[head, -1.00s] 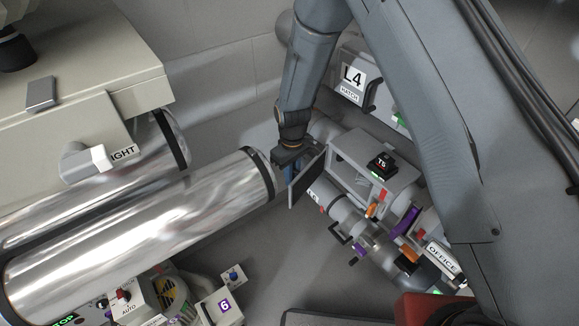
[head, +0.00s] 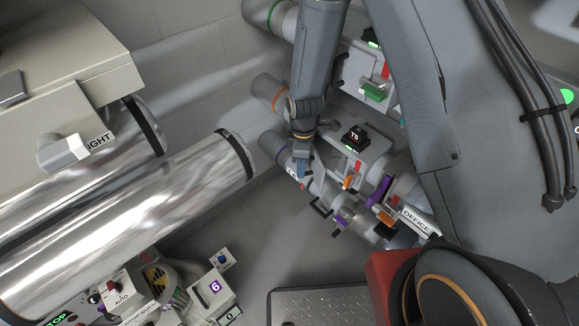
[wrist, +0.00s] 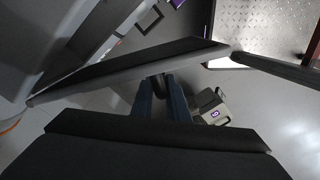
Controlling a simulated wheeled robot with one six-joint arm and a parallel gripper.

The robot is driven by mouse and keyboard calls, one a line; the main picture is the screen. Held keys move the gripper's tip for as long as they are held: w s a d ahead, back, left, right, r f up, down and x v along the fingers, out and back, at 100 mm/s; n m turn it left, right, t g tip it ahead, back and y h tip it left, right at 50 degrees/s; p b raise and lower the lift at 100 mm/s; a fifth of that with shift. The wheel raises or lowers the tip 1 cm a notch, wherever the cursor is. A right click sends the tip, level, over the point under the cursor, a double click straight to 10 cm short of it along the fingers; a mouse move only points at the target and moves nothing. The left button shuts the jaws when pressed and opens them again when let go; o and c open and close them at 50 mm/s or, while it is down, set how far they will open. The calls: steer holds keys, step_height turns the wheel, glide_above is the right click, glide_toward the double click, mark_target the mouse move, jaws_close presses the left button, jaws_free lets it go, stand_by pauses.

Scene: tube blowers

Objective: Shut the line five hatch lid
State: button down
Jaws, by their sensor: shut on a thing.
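The line five unit is a grey box with a black "T5" block (head: 354,138) on top. My gripper (head: 302,168) is at its left side, fingers pointing down. In the wrist view, my gripper (wrist: 158,98) is shut on a small dark handle (wrist: 156,84) of the hatch lid. The hatch lid (wrist: 130,75) shows there as a slanted grey panel with a dark upper face. In the head view my arm and gripper largely hide the lid, so I cannot tell whether it is flush with the box.
Large silver ducts (head: 130,215) lie to the left. Purple and orange levers (head: 379,191) and the "OFFICE" label (head: 416,222) are right of my gripper. A unit marked 6 (head: 212,288) stands at lower left. Grey floor (head: 255,225) is open between ducts and tubes.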

steer(key=shift+s+d+f, duration=0.1)
steer(key=shift+s+d, duration=0.25)
steer(key=shift+d, duration=0.15)
steer(key=c, duration=1.8)
jaws_free()
steer(key=shift+w, duration=0.1)
steer(key=shift+r, duration=0.3)
steer(key=shift+r+b, duration=0.5)
steer(key=shift+r, duration=3.15)
